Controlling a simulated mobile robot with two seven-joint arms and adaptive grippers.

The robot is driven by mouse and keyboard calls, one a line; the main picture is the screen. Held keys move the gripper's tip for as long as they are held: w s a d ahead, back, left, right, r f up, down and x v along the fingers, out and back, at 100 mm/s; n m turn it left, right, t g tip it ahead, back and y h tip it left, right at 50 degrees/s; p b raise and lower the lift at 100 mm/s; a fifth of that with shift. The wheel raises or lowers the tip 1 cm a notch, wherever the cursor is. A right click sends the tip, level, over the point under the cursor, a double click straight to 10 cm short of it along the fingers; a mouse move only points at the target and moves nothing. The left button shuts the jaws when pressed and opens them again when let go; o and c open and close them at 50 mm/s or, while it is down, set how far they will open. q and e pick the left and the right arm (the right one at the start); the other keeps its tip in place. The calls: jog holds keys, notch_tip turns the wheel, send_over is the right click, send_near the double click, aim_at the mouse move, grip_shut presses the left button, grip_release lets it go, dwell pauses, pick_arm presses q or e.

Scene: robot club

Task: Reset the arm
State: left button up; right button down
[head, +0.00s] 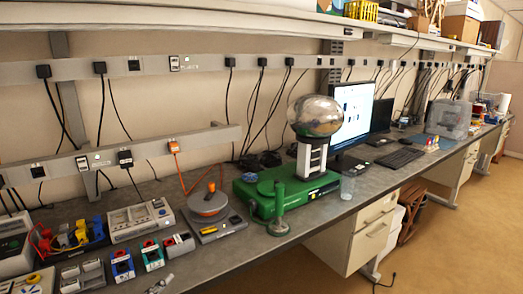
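Neither of my grippers nor any part of my arms shows in the head view. Whether they are open or shut cannot be seen.
A long grey workbench (215,257) runs from the lower left to the far right. A green device with a silver dome (315,116) stands mid-bench, beside a monitor (353,112). Small instruments crowd the left end. A white drawer unit (372,240) is below; the floor (455,240) at right is mostly clear.

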pick_arm(q)
jog(key=s+a+f+n+g+y, duration=0.25)
jog(key=s+f+n, duration=0.35)
jog(key=f, duration=0.5)
jog(key=s+d+f+n+g, duration=0.1)
jog(key=s+f, duration=0.3)
jog(key=s, duration=0.4)
jog(key=s+d+f+n+g+y+p, duration=0.1)
jog(key=s+f+n+g, duration=0.1)
jog(key=s+f, duration=0.3)
jog(key=s+d+f+n+g+y+p, duration=0.1)
jog(key=s+d+f+n+g, duration=0.1)
jog(key=s, duration=0.8)
notch_tip(320, 180, down, 3)
jog(key=shift+s+r+n, duration=0.2)
jog(key=shift+s+n, duration=0.2)
jog(key=shift+n, duration=0.1)
pick_arm(e)
jog(key=shift+t, duration=0.4)
jog(key=w+r, duration=0.1)
jog(key=r, duration=0.1)
jog(key=w+r, duration=0.1)
jog(key=shift+w+r, duration=0.2)
jog(key=shift+r, duration=0.15)
